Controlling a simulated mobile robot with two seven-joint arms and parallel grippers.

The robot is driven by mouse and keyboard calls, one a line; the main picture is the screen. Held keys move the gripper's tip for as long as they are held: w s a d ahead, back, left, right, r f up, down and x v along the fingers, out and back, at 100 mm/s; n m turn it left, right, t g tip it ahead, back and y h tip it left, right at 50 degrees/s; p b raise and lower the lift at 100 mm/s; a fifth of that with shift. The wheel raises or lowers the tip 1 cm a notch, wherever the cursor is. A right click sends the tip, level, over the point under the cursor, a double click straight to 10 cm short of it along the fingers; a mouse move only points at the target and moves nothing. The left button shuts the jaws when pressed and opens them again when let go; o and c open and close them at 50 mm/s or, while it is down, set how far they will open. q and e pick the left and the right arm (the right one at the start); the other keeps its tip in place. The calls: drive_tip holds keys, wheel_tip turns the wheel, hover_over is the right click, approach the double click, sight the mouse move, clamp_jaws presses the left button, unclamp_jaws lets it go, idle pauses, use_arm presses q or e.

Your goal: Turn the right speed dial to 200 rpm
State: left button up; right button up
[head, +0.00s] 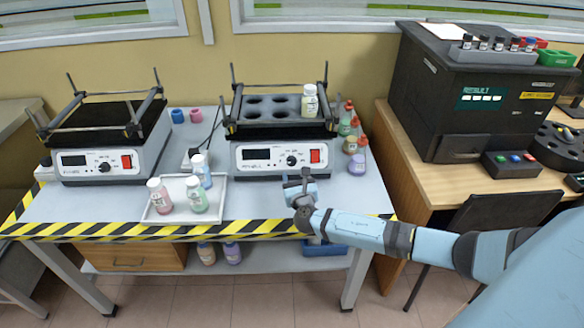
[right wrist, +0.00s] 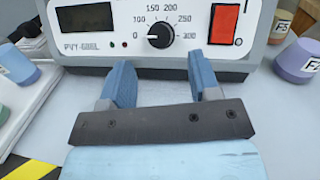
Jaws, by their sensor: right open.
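The right speed dial (head: 292,160) is a small black knob on the front panel of the right shaker (head: 258,158), between its dark display and red switch. In the right wrist view the dial (right wrist: 160,35) has a printed scale from 0 to 300 around it. A pale mark shows on the knob's left side, but its exact reading is hard to tell. My right gripper (head: 301,180) is in front of the panel, just below the dial. In the right wrist view its two blue fingers (right wrist: 164,75) are open, empty and apart from the knob. My left gripper is not in view.
A similar shaker (head: 100,162) stands at the left. A white tray (head: 180,218) with several bottles lies left of my right gripper. Small flasks (head: 357,163) stand close right of the right shaker. Striped tape marks the table's front edge.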

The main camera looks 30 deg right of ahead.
sight(292, 164)
drive_tip(key=x, duration=0.5)
drive_tip(key=shift+w, duration=0.15)
drive_tip(key=c, duration=0.9)
